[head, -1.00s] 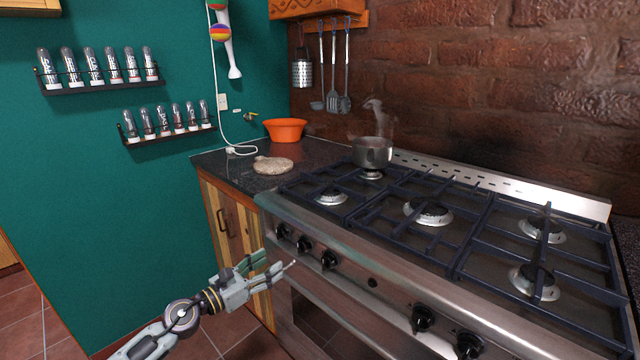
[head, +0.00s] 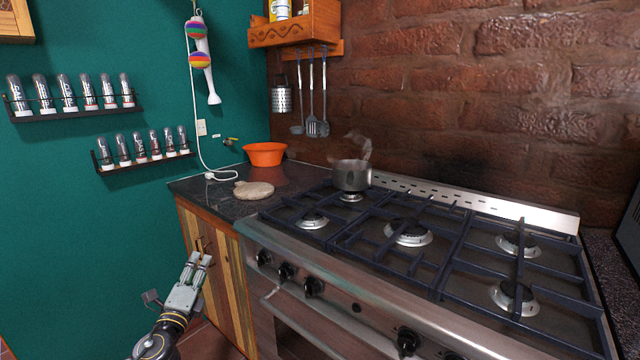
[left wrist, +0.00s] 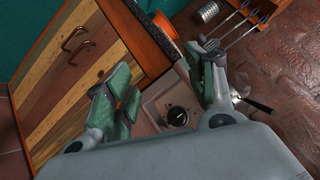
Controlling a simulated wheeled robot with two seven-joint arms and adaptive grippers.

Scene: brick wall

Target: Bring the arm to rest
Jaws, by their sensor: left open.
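My left gripper (head: 197,262) is in the lower left of the head view, in front of the wooden cabinet door (head: 222,275) and left of the stove front. It is open and empty. In the left wrist view its two fingers (left wrist: 160,95) stand apart, with a black stove knob (left wrist: 177,116) showing in the background between them. The cabinet handle (left wrist: 75,45) shows beyond the gripper, to the left. I cannot tell whether the gripper touches the cabinet. My right gripper is not in view.
The stove (head: 360,305) fills the right side, with a steaming pot (head: 351,178) on a back burner. An orange bowl (head: 264,154) and a round board (head: 254,190) sit on the dark counter (head: 205,188). Spice racks (head: 75,110) hang on the green wall. Floor shows near the gripper.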

